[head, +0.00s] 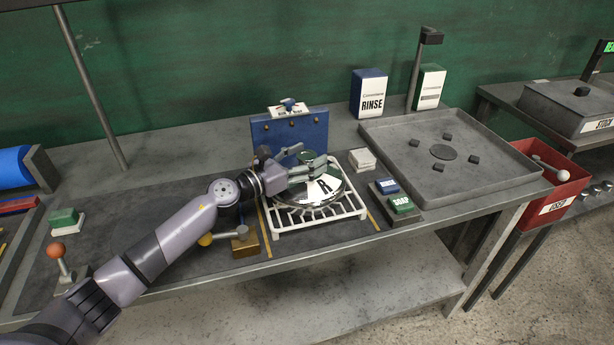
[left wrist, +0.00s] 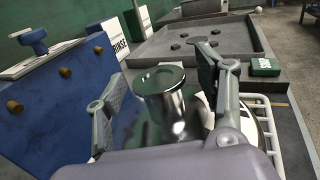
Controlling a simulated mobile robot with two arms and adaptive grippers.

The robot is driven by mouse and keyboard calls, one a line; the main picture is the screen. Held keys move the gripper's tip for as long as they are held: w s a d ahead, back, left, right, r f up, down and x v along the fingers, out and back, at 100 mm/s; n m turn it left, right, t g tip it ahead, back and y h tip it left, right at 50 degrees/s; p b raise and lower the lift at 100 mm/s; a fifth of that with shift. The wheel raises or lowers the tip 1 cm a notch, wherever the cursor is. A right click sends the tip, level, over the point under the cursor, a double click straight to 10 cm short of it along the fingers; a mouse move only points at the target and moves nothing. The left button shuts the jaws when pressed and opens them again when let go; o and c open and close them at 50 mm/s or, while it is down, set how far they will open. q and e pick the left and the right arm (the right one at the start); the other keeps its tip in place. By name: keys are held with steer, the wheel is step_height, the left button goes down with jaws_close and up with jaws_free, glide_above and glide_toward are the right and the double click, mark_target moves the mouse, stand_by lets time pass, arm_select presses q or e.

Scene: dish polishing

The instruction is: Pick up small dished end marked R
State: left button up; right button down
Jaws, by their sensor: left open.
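The dished end marked R (head: 328,194) is a shiny metal dish with a white patch lettered R. It lies on a white wire rack (head: 290,221) on the bench. My left gripper (head: 302,166) reaches in from the left over the dish, partly hiding it. In the left wrist view the open fingers (left wrist: 158,85) stand either side of a shiny metal knob (left wrist: 160,82), with gaps visible. I cannot tell whether either finger touches it. My right gripper is in neither view.
A blue block (head: 290,132) stands behind the rack. Small blue (head: 386,186) and green SOAP (head: 401,204) blocks and a white pad stack (head: 362,159) lie to its right. A grey tray (head: 483,180) fills the bench's right side. A brass block (head: 245,243) sits at the front left.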

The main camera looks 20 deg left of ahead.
arm_select(q)
steer(key=shift+w+d, duration=0.1)
steer(key=shift+w, duration=0.05)
steer(key=shift+c, duration=0.6)
jaws_close()
stand_by(0.4)
steer(key=shift+r, duration=0.15)
